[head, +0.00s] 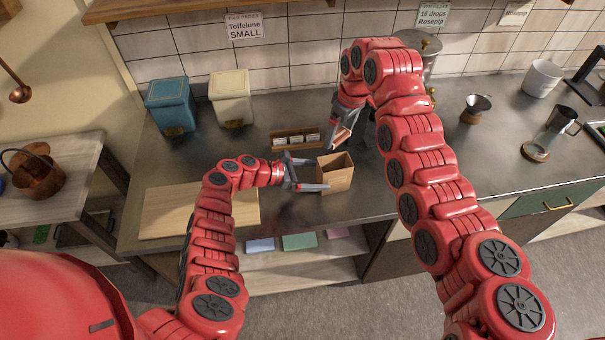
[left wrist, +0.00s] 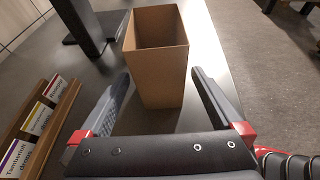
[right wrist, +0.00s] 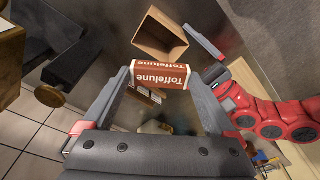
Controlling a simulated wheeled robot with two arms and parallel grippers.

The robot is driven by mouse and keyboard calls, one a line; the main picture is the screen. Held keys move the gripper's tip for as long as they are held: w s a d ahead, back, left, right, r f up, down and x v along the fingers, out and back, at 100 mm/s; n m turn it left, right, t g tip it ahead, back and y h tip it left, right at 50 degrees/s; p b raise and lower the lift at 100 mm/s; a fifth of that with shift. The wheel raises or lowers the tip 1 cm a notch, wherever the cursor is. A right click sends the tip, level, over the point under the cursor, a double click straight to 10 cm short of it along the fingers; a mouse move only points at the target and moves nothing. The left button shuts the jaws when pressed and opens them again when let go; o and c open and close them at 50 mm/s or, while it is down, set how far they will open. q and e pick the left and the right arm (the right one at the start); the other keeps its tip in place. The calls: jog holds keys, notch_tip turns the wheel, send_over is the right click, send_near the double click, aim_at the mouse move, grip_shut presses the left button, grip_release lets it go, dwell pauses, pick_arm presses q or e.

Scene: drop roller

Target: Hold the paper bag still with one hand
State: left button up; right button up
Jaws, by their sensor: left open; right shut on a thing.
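The brown open-topped paper bag (head: 337,178) stands upright on the grey counter; it also shows in the left wrist view (left wrist: 160,75). My left gripper (head: 308,174) is open at the bag's left side. In the left wrist view its fingers (left wrist: 160,72) point at the bag, one on each side, with visible gaps. My right gripper (head: 343,125) is behind and above the bag. In the right wrist view it (right wrist: 160,75) is shut on a red-brown packet labelled Toffelune (right wrist: 160,75), with the bag's open top (right wrist: 160,36) beyond it.
A wooden rack of labelled cards (head: 294,138) stands behind my left gripper. A blue canister (head: 171,104) and a cream canister (head: 231,98) stand at the back left. A wooden board (head: 160,212) lies at the front left.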

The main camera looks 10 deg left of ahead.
pick_arm(q)
jog(key=x, duration=0.4)
jog(key=shift+w+d+f, duration=0.1)
jog(key=shift+w+d, duration=0.1)
jog(key=shift+w, duration=0.05)
jog(key=shift+x, duration=0.75)
jog(key=shift+s+d, duration=0.1)
jog(key=shift+s, duration=0.05)
jog(key=c, duration=1.2)
pick_arm(e)
send_near(334, 174)
jog(key=w+a+f, duration=0.1)
jog(key=w+f, duration=0.3)
jog(key=f, duration=0.1)
jog(key=o, duration=1.2)
jog(key=shift+w, duration=0.1)
jog(key=shift+c, duration=0.2)
